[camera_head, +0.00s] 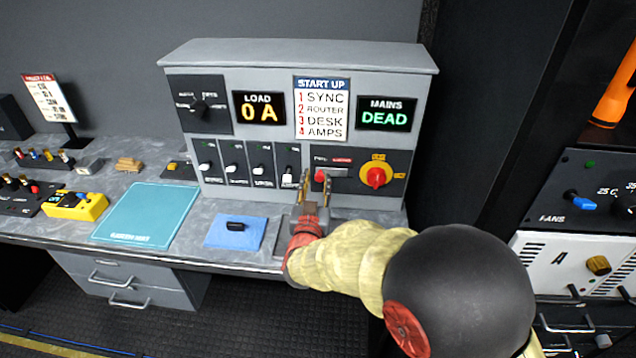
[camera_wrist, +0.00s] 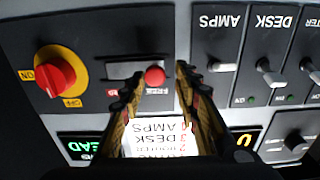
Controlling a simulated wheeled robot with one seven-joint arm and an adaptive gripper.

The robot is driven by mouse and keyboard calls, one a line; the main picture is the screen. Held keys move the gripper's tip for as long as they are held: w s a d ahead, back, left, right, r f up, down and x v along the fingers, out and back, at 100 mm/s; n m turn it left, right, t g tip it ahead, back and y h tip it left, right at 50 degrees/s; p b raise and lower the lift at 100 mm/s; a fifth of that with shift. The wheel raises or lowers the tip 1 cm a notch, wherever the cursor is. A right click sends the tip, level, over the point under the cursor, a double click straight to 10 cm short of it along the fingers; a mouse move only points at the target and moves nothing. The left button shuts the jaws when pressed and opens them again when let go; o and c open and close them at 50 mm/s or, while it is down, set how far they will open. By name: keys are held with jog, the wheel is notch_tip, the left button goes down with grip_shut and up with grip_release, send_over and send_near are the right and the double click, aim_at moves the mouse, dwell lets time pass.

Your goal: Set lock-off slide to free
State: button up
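The lock-off slide is a slot with a red knob (camera_head: 320,175) on the grey panel below the start-up list. The red knob also shows in the wrist view (camera_wrist: 155,76), where the picture is upside down. It sits at the end of the slot by the white word FREE, the left end in the head view. A red label, too small to read surely, is at the other end. My gripper (camera_head: 315,184) is in front of the slide. Its fingers are apart in the wrist view (camera_wrist: 158,82), one on each side of the knob; I cannot tell whether either touches it.
A red and yellow rotary switch (camera_head: 376,178) is right of the slide. Several lever switches (camera_head: 262,170) are left of it. The MAINS display (camera_head: 385,117) reads DEAD and the LOAD display (camera_head: 260,108) reads 0 A. A blue pad (camera_head: 222,242) lies on the desk.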

jog(key=shift+o, duration=0.5)
jog(key=shift+s, duration=0.1)
jog(key=s, duration=1.1)
jog(key=shift+s+a, duration=0.15)
jog(key=shift+s, duration=0.25)
